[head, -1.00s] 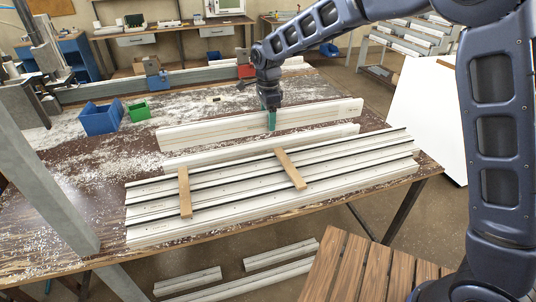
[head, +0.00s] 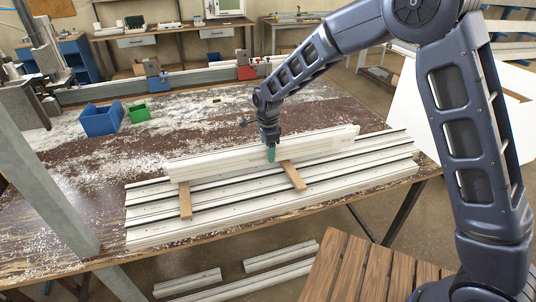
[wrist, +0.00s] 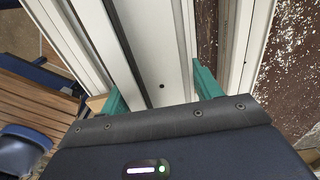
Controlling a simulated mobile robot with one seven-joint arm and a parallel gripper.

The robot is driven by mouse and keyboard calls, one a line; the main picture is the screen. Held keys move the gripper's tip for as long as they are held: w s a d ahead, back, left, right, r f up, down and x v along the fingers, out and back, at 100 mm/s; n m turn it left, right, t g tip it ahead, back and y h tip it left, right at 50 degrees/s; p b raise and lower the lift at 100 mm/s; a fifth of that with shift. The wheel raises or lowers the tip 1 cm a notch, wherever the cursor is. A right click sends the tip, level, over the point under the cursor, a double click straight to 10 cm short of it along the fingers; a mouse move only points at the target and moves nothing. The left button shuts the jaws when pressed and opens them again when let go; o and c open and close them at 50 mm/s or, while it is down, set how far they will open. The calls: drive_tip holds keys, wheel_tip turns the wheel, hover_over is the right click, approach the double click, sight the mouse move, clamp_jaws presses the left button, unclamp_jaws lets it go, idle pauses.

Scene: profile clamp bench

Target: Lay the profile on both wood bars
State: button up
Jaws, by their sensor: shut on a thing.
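My gripper (head: 271,153) is shut on a long white profile (head: 215,165), near the profile's middle. In the wrist view its green fingers (wrist: 160,90) stand on either side of the profile (wrist: 158,50). The profile runs across the far ends of the left wood bar (head: 185,202) and the right wood bar (head: 294,177), hiding those ends. I cannot tell whether it touches the bars or hangs just above them. The bars lie crosswise on a row of white profiles. A bit of light wood (wrist: 97,103) shows beside the left finger in the wrist view.
The row of white profiles with dark gaps (head: 355,165) lies along the bench's near edge. Behind, the bench top (head: 80,165) is strewn with white shavings. A blue bin (head: 100,120) and a green bin (head: 139,113) stand at the back left.

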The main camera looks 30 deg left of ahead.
drive_tip(key=shift+f, duration=1.05)
drive_tip(key=o, duration=1.6)
drive_tip(key=shift+f, duration=0.1)
drive_tip(key=shift+o, duration=0.2)
wheel_tip(320, 180, up, 12)
drive_tip(key=shift+r, duration=0.1)
